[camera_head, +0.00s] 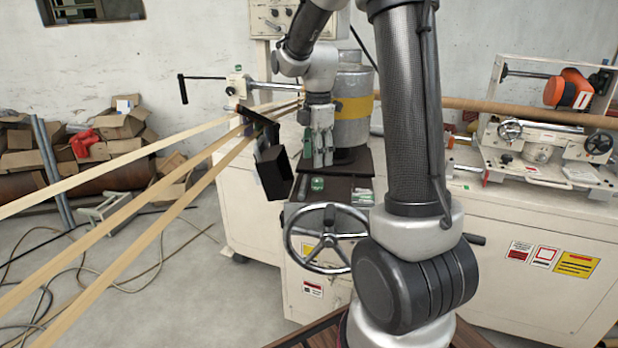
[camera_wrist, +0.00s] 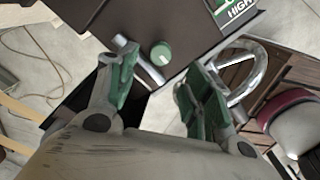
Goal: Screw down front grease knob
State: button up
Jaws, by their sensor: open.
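A round green knob (camera_wrist: 161,54) sits on a dark plate (camera_wrist: 150,20) on the machine, and I take it for the grease knob. In the head view a small green spot (camera_head: 317,184) under my gripper looks like the same knob. My gripper (camera_wrist: 163,85) is open and empty, pointing down over the machine. In the wrist view the knob lies between the lines of the two fingers, a little beyond their tips. In the head view my gripper (camera_head: 321,150) hangs above the plate, apart from the knob. A silver rod (camera_wrist: 138,58) lies beside the knob.
A metal handwheel (camera_head: 325,238) stands in front below the plate. A black box-like part (camera_head: 273,172) is just left of my gripper, near long tan strips (camera_head: 120,215). A grey cylinder with a yellow band (camera_head: 353,105) stands close behind.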

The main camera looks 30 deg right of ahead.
aim_at(317, 179)
jog(key=shift+n, duration=0.3)
jog(key=shift+f, duration=0.35)
notch_tip(317, 179, down, 7)
jog(key=shift+f, duration=0.1)
jog(key=c, duration=1)
